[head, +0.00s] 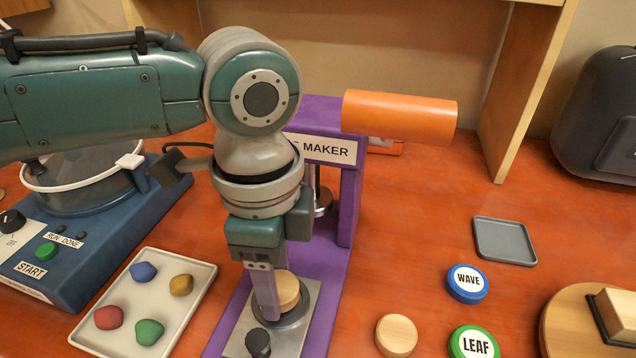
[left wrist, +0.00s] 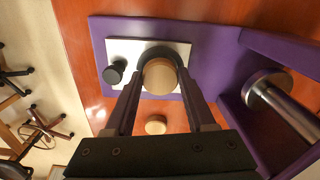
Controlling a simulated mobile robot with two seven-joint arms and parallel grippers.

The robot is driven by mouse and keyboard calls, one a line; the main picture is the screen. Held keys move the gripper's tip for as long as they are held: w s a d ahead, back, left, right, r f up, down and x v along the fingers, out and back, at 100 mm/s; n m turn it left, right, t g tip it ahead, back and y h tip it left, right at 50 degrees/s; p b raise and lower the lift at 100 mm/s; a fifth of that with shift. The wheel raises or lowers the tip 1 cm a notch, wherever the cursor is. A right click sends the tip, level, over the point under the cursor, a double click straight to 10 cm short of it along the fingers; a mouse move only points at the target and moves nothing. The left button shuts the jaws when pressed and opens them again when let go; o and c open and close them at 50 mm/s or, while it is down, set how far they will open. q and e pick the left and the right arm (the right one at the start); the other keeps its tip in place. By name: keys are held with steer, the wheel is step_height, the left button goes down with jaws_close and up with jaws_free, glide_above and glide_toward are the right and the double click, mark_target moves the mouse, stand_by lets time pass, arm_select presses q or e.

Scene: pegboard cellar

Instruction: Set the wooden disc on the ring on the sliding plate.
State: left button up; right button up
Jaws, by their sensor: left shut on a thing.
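My left gripper (head: 268,302) points down at the purple badge maker and is shut on a light wooden disc (head: 288,287). The disc also shows between the fingers in the left wrist view (left wrist: 159,77). Under it is the dark ring (head: 296,318) on the grey sliding plate (head: 309,335), which has a black knob (head: 258,342). The disc looks to be over the ring; I cannot tell whether it touches it. In the left wrist view, the ring (left wrist: 148,52) shows partly around the disc. My right gripper is in neither view.
Another wooden disc (head: 396,335) lies right of the purple press (head: 349,200) with its orange handle (head: 400,115). Nearby are a blue WAVE button (head: 467,283), a green LEAF button (head: 474,343) and a grey tray (head: 504,241). A tray of coloured lumps (head: 191,298) lies left.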

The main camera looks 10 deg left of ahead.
arm_select(q)
steer(key=shift+f, duration=0.4)
stand_by(1.1)
steer(key=shift+p, duration=0.45)
stand_by(0.3)
steer(key=o, duration=1.6)
steer(key=shift+c, duration=0.2)
step_height(320, 180, up, 7)
steer(key=p, duration=0.7)
steer(key=shift+p, duration=0.3)
